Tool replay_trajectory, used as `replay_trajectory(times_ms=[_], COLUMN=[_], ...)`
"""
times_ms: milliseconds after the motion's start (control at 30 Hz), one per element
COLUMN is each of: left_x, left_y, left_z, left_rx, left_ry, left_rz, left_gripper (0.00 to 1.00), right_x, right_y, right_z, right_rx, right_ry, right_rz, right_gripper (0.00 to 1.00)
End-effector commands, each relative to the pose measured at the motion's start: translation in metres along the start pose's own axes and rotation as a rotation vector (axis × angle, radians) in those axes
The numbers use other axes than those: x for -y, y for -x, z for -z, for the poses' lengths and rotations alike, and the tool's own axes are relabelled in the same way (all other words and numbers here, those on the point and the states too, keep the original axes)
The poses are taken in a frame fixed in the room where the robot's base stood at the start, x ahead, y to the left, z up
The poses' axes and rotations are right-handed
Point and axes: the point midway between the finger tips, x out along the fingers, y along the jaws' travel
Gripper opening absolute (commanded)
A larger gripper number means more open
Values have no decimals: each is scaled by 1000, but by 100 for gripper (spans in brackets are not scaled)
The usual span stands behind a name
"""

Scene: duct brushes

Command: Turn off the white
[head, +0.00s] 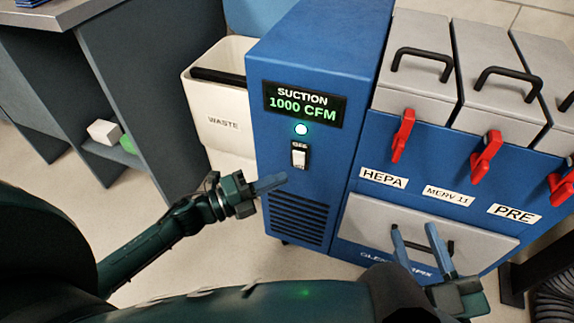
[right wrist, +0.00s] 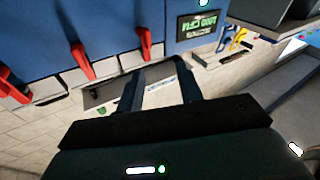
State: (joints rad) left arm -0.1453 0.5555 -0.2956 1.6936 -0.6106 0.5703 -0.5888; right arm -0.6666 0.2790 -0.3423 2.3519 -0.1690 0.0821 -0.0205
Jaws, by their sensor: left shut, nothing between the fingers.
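A white switch (head: 299,158) is on the front of the blue suction machine (head: 310,60), under a small "OFF" label. Above it a round light (head: 301,129) glows, and the display (head: 304,103) reads "SUCTION 1000 CFM". My left gripper (head: 270,184) is shut and empty, its fingertips just below and left of the switch in the picture; I cannot tell whether they touch the panel. My right gripper (head: 416,240) is open and empty in front of the lower drawer; its two spread fingers also show in the right wrist view (right wrist: 158,85).
A white waste bin (head: 225,130) stands left of the machine. A grey desk (head: 130,90) is at left. A black hose (head: 553,300) lies at lower right.

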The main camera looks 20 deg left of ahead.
Motion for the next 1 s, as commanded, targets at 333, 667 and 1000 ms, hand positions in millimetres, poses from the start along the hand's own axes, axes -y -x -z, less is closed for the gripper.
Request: replay_trajectory(times_ms=[333, 667, 1000], left_x=[-1, 0, 1], left_y=[-39, -43, -46], left_z=[-25, -29, -31], left_rx=[0, 0, 0], left_ry=[-2, 0, 31], left_rz=[0, -2, -32], left_gripper=[0, 0, 0], right_x=[0, 1, -1], right_y=[-4, -4, -3], right_z=[1, 4, 7], right_rx=[-24, -28, -13], right_ry=[-25, -32, 4], right_rz=[3, 5, 4], right_gripper=[36, 36, 36])
